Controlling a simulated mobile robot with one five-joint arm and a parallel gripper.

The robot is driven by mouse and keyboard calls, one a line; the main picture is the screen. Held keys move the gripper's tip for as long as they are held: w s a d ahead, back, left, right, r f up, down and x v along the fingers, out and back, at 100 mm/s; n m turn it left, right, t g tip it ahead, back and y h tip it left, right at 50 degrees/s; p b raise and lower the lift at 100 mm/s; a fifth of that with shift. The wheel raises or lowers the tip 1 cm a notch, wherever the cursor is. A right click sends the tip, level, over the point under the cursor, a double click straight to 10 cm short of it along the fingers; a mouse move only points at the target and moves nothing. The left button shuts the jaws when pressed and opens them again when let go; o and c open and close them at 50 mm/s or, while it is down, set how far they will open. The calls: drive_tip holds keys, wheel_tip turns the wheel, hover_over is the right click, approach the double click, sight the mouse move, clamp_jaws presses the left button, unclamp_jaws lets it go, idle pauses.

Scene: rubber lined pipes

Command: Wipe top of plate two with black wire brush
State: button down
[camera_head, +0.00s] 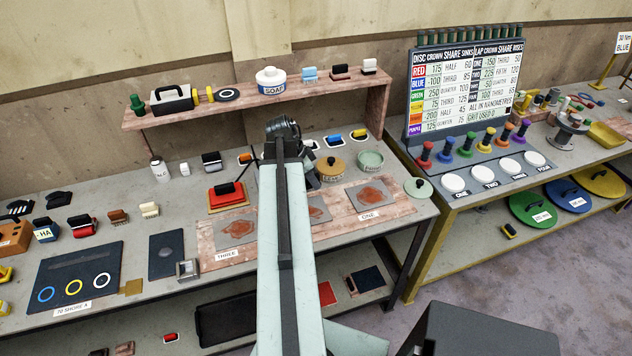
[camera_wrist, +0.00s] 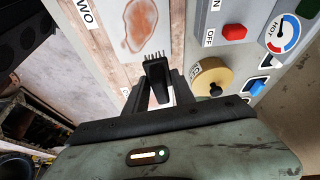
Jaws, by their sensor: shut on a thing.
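My gripper (camera_wrist: 160,92) is shut on the black wire brush (camera_wrist: 157,75) in the wrist view. The bristles point away from the gripper, toward plate two (camera_wrist: 163,32). Plate two is grey with a rusty brown stain, and a TWO label lies beside it. The brush shows just short of the stain; I cannot tell whether the bristles touch the plate. In the head view my arm hides most of plate two (camera_head: 322,210), and the gripper and brush cannot be made out there.
Plate one (camera_head: 368,196) and plate three (camera_head: 236,233), both stained, lie on the same wooden board. A red switch (camera_wrist: 234,32), a dial (camera_wrist: 284,36) and a tan round pot (camera_wrist: 212,76) are close on the right in the wrist view. A shelf (camera_head: 240,107) overhangs the bench's back.

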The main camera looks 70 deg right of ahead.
drive_tip(key=shift+m, duration=0.6)
drive_tip(key=f+b, duration=0.2)
drive_tip(key=s+f+b, duration=0.1)
drive_tip(key=f+b, duration=0.1)
drive_tip(key=s+f+b, duration=0.1)
drive_tip(key=f+b, duration=0.1)
drive_tip(key=shift+s, duration=0.2)
drive_tip(key=shift+f+b, duration=1)
drive_tip(key=shift+f, duration=0.05)
drive_tip(key=shift+w+a+r, duration=0.1)
drive_tip(key=shift+a, duration=0.05)
